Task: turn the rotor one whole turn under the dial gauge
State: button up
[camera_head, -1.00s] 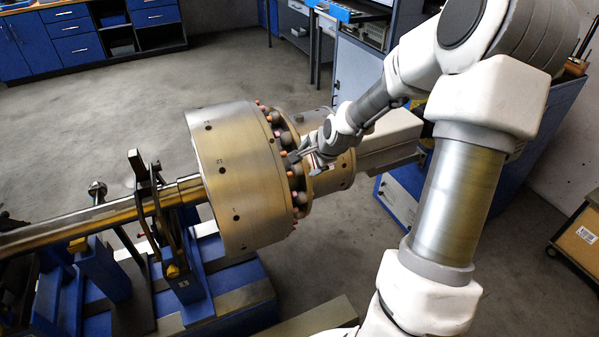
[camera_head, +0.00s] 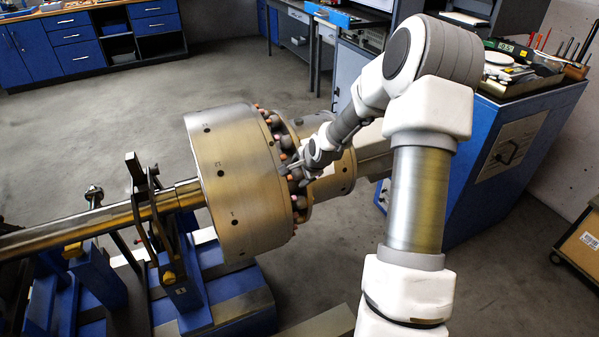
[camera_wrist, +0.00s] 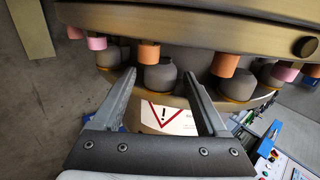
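The rotor (camera_head: 235,180) is a large brass-coloured drum on a horizontal shaft (camera_head: 110,215). Its right rim carries a ring of grey knobs with orange and pink pegs. My gripper (camera_head: 290,172) is at this ring, on the side facing me. In the wrist view the rotor (camera_wrist: 210,18) fills the top. There my gripper (camera_wrist: 160,75) has its two fingers apart, with a grey knob (camera_wrist: 160,77) showing between the tips. I cannot tell whether a finger touches it. I cannot make out the dial gauge for certain.
A blue stand (camera_head: 185,285) with dark upright brackets (camera_head: 145,205) carries the shaft at the left. A blue cabinet (camera_head: 500,160) with tools on top stands at the right. A cart with a box (camera_head: 580,240) is at the right edge. Floor is clear behind the rotor.

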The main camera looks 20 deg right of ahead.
grip_shut()
dwell(1.2)
